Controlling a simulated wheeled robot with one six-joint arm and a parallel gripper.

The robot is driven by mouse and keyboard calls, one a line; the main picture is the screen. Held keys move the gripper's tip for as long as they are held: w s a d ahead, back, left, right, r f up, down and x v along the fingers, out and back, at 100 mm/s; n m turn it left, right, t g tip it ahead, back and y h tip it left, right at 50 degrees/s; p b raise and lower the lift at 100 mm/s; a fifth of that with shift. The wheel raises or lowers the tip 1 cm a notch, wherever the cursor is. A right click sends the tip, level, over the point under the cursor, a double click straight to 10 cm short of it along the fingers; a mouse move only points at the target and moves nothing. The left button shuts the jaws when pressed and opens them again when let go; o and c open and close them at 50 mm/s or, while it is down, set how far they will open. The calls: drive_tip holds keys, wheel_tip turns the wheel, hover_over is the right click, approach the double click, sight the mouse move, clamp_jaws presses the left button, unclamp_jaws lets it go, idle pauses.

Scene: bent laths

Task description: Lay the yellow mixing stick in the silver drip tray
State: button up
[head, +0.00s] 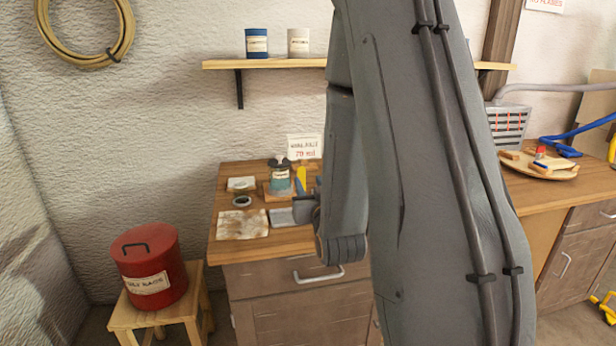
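A narrow yellow piece (301,178), which looks like the yellow mixing stick, shows on the bench just right of a jar with teal contents. My arm hides what lies to its right, and I cannot tell whether the stick is held. A flat grey-silver piece (281,218), which looks like the drip tray, lies near the bench's front, right of a stained cloth. My gripper (305,208) is at the tray's right end, partly hidden by my own arm. Its fingertips are too small and covered to show whether they are open or shut.
The teal jar (280,180) stands on the wooden bench (228,202) near a small round lid (242,201) and the stained cloth (243,224). A red bin (150,265) stands on a stool at left. A plate of objects (540,170) is on the right worktop. My arm blocks the middle.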

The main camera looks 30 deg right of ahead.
drive_tip(key=s+a+f+n+g+y+p, duration=0.1)
drive_tip(key=s+a+f+n+g+y, duration=0.1)
drive_tip(key=s+a+f+g+y, duration=0.5)
drive_tip(key=s+a+f+g+h, duration=0.1)
drive_tip(key=s+a+g, duration=0.4)
drive_tip(key=s, duration=0.3)
drive_tip(key=s+a+f+n+g+h, duration=0.1)
drive_tip(key=s+a+g, duration=0.3)
drive_tip(key=s, duration=0.3)
drive_tip(key=shift+s+a+f+g, duration=0.2)
drive_tip(key=shift+s+a+g, duration=0.2)
drive_tip(key=shift+a, duration=0.2)
